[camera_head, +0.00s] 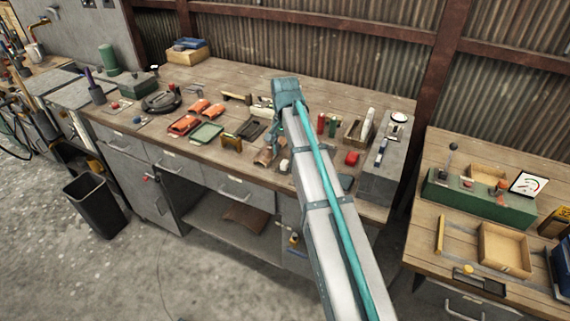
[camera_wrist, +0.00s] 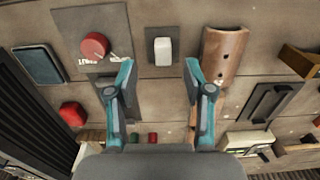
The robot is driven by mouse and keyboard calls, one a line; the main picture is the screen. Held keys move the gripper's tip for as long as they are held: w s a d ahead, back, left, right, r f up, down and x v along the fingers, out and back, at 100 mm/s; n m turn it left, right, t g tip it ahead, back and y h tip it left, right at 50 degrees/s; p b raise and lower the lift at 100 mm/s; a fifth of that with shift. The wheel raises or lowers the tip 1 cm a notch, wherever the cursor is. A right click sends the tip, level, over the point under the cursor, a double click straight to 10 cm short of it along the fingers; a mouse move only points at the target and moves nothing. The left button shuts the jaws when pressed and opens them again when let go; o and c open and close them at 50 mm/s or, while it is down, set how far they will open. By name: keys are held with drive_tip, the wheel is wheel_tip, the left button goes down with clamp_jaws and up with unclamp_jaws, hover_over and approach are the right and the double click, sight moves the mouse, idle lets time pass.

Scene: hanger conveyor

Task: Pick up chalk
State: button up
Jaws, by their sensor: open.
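A small white rounded block (camera_wrist: 162,50), which looks like the chalk, lies on a dark patch of the wooden bench top. In the head view a small pale piece (camera_head: 284,165) beside my arm looks like the same block. My gripper (camera_wrist: 158,75) is open, its two teal fingers wide apart with nothing held. In the wrist view the block shows between and just beyond the fingertips, not touching either. The height of the fingers above it is unclear.
A brown curved piece (camera_wrist: 222,50) lies right of the block in the wrist view, close to the right finger. A red knob on a grey plate (camera_wrist: 94,46) is on the left, close to the left finger. The bench (camera_head: 225,76) is crowded with tools and trays.

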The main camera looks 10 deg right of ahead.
sight(285, 162)
drive_tip(key=shift+w+f+p, duration=0.2)
drive_tip(key=shift+f+p, duration=0.25)
drive_tip(key=shift+f, duration=0.65)
drive_tip(key=shift+w+f+p, duration=0.15)
drive_tip(key=shift+f+p, duration=0.3)
drive_tip(key=shift+f, duration=1.45)
clamp_jaws()
